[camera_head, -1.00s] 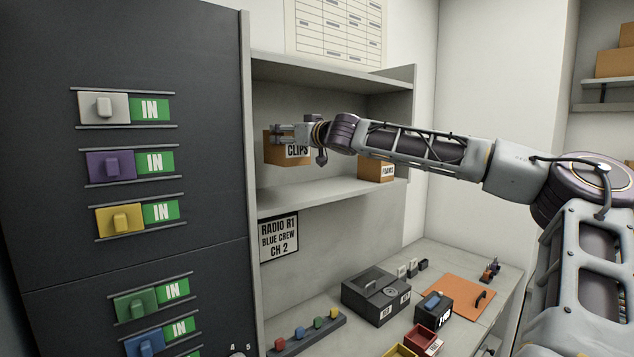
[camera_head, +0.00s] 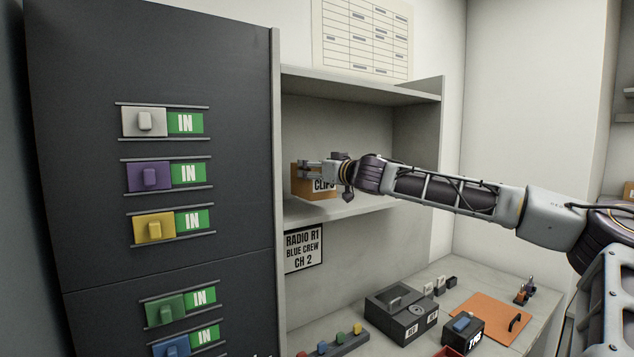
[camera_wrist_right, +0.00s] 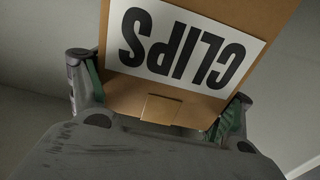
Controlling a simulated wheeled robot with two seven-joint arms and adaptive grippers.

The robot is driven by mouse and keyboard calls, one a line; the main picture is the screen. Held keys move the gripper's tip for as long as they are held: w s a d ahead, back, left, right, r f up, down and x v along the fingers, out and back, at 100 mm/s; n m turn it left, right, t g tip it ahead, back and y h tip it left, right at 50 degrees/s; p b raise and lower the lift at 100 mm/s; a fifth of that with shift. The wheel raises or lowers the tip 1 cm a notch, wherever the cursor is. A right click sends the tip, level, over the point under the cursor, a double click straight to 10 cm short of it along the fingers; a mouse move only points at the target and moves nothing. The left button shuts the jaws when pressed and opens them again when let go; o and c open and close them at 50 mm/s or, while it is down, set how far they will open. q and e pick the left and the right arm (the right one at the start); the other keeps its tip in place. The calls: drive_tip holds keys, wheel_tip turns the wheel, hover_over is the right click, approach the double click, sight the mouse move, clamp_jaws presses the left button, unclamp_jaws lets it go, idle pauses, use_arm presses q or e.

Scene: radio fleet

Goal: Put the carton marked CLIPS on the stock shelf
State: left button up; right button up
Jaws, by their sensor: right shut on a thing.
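The brown carton marked CLIPS (camera_head: 300,186) is inside the left part of the stock shelf bay, at or just above the shelf board (camera_head: 350,207). I cannot tell whether it touches the board. My right gripper (camera_head: 310,170) reaches in from the right and is shut on the carton. In the right wrist view the carton (camera_wrist_right: 190,15) sits between the two fingers of the gripper (camera_wrist_right: 160,100), its label upside down. My left gripper is out of view.
A dark cabinet (camera_head: 90,170) with sliding tags stands just left of the bay. Below is a counter with a black case (camera_head: 400,312), an orange mat (camera_head: 490,318) and a row of coloured pegs (camera_head: 335,342). My right arm covers much of the shelf's right side.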

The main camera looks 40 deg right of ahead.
sight(317, 181)
drive_tip(key=shift+f, duration=1.8)
drive_tip(key=o, duration=1.2)
drive_tip(key=shift+f, duration=0.15)
drive_tip(key=shift+s, duration=0.15)
drive_tip(key=shift+s+a, duration=0.1)
